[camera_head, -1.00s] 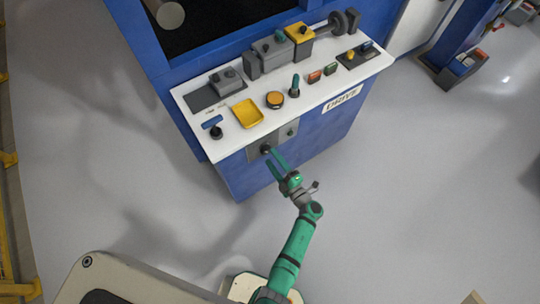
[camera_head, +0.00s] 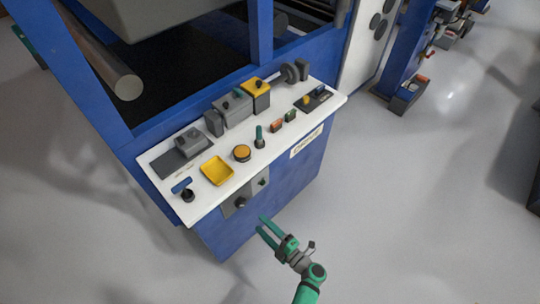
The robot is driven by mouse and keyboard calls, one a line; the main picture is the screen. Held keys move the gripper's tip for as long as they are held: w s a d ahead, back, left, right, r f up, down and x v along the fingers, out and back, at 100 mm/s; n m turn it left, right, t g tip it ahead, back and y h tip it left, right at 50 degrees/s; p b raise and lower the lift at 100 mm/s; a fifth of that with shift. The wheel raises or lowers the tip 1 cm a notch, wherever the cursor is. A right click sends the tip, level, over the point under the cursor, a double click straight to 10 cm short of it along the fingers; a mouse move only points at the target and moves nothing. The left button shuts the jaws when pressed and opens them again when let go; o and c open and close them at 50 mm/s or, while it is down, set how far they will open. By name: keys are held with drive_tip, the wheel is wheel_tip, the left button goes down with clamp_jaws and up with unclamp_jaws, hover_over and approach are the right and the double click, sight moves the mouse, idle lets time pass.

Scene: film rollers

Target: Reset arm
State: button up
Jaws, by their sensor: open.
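My gripper (camera_head: 266,229) is in the lower middle of the head view, at the end of my green and dark grey arm. Its two green fingers are apart and nothing is between them. It hangs in front of the blue cabinet of the drive console (camera_head: 300,178), below the white panel top. The fingers point up and left, toward a grey plate with dark knobs (camera_head: 242,202) on the cabinet front. In the picture the fingertips are a little apart from this plate.
The white panel (camera_head: 333,98) carries a yellow tray (camera_head: 217,170), an orange round button (camera_head: 242,152), a green lever (camera_head: 259,136) and several switches. A big blue machine frame with a metal roller (camera_head: 126,86) stands behind. The grey floor (camera_head: 430,210) at right is clear.

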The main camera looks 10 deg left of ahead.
drive_tip(key=s+d+r+m+t+h, duration=0.1)
drive_tip(key=s+r+m+h, duration=0.3)
drive_tip(key=s+r+m, duration=0.4)
drive_tip(key=s+d+r+m+t+h, duration=0.1)
drive_tip(key=s+d+r+m+h, duration=0.3)
drive_tip(key=s+r+m, duration=0.4)
drive_tip(key=s+d+r+m+t+h, duration=0.2)
drive_tip(key=s+r+m+h, duration=0.4)
drive_tip(key=s+r+m, duration=0.3)
drive_tip(key=s, duration=0.3)
drive_tip(key=shift+d, duration=0.4)
drive_tip(key=shift+s, duration=0.1)
